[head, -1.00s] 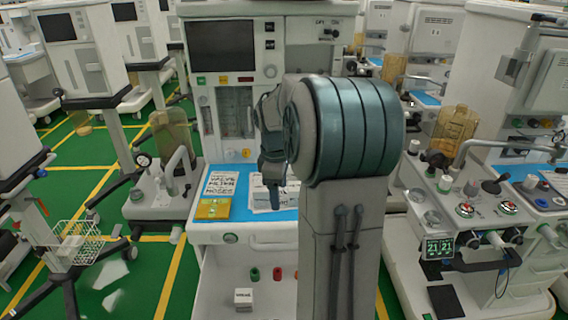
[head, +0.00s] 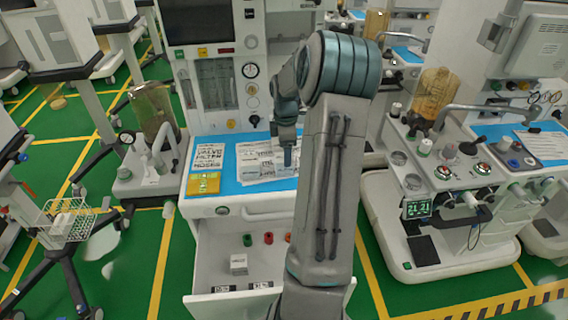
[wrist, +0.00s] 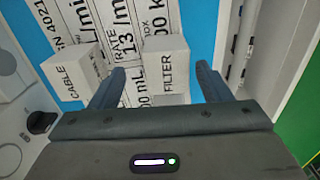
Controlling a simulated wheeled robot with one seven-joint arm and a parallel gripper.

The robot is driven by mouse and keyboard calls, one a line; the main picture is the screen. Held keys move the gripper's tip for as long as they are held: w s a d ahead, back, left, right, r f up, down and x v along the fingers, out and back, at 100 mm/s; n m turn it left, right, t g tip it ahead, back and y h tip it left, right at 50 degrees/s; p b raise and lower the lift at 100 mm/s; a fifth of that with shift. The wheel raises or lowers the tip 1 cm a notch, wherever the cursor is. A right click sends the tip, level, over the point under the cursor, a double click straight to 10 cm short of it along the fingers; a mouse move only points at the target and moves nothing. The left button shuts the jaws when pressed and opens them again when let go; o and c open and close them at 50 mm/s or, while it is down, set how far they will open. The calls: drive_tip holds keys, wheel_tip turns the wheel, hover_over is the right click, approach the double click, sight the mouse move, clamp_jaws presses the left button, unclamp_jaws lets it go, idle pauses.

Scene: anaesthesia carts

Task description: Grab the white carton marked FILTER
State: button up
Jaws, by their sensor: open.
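The white carton marked FILTER (wrist: 168,68) stands on printed sheets in the wrist view, in the gap between my two fingers. My gripper (wrist: 160,72) is open, with one dark finger on each side of the carton and space beside it; I cannot tell how far above it the fingers are. A second white carton marked CABLE (wrist: 74,76) stands just left of the left finger. In the head view my gripper (head: 287,160) points down over the blue cart top (head: 228,170); the cartons there are small and partly hidden by it.
A yellow box (head: 204,183) lies at the left front of the cart top. Below, an open drawer (head: 212,283) holds a small white box (head: 239,264) and red and green pieces. The anaesthesia machine (head: 218,85) rises behind. Another cart (head: 440,190) stands to the right.

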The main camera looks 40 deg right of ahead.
sight(281, 170)
drive_tip(key=shift+s+a+f+p, duration=0.1)
drive_tip(key=shift+a+f+p, duration=0.05)
drive_tip(key=shift+f, duration=0.75)
drive_tip(key=shift+s+a+f+p, duration=0.1)
drive_tip(key=shift+f+p, duration=0.05)
drive_tip(key=shift+f, duration=0.8)
drive_tip(key=shift+a+f+p, duration=0.15)
drive_tip(key=shift+f, duration=0.75)
drive_tip(key=c, duration=1.1)
